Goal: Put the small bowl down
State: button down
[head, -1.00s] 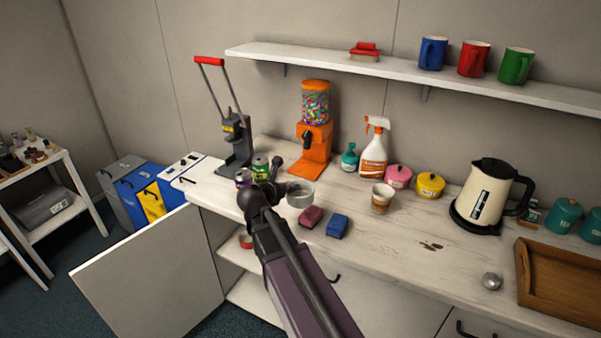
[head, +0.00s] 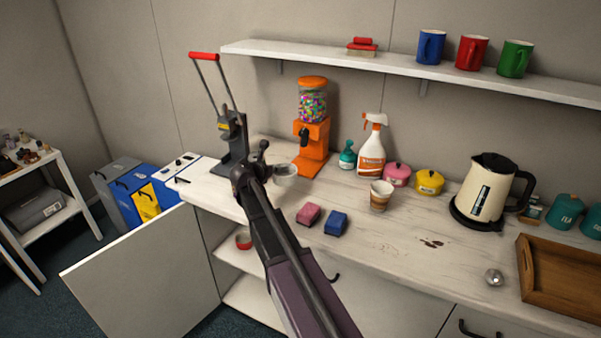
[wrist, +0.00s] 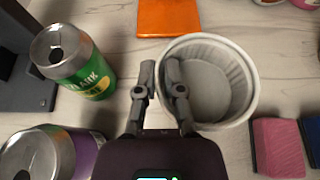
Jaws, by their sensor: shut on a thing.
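The small bowl (head: 286,179) is pale grey and roughly upright, in front of the orange dispenser. In the wrist view the bowl (wrist: 215,85) shows its ribbed inner wall and flat, empty floor. My gripper (head: 266,166) is at the bowl's left side. In the wrist view my gripper (wrist: 160,75) is shut on the left rim, one finger inside the wall and one outside. I cannot tell whether the bowl's base touches the counter (head: 385,235) or hangs above it.
A green can (wrist: 88,68) and a purple can (wrist: 50,150) stand left of the bowl. The orange dispenser (head: 312,135) is just behind. A pink sponge (head: 308,214), a blue sponge (head: 336,223) and a paper cup (head: 380,196) are to the right. Counter around the dark stain is mostly clear.

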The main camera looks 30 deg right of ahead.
jog(key=w, duration=0.2)
jog(key=w+d, duration=0.1)
jog(key=shift+w+f, duration=0.4)
jog(key=w+d, duration=0.3)
jog(key=d, duration=0.1)
jog(key=w+d+f+b, duration=0.1)
jog(key=w+d, duration=0.1)
jog(key=d, duration=0.2)
jog(key=w+d+b, duration=0.1)
jog(key=w+d, duration=0.2)
jog(key=d, duration=0.1)
jog(key=shift+w+f, duration=0.2)
jog(key=shift+w, duration=0.1)
jog(key=shift+w+d, duration=0.4)
jog(key=shift+d, duration=0.05)
notch_tip(320, 180, down, 4)
jog(key=b, duration=0.3)
jog(key=shift+r+b, duration=0.15)
jog(key=shift+b, duration=0.15)
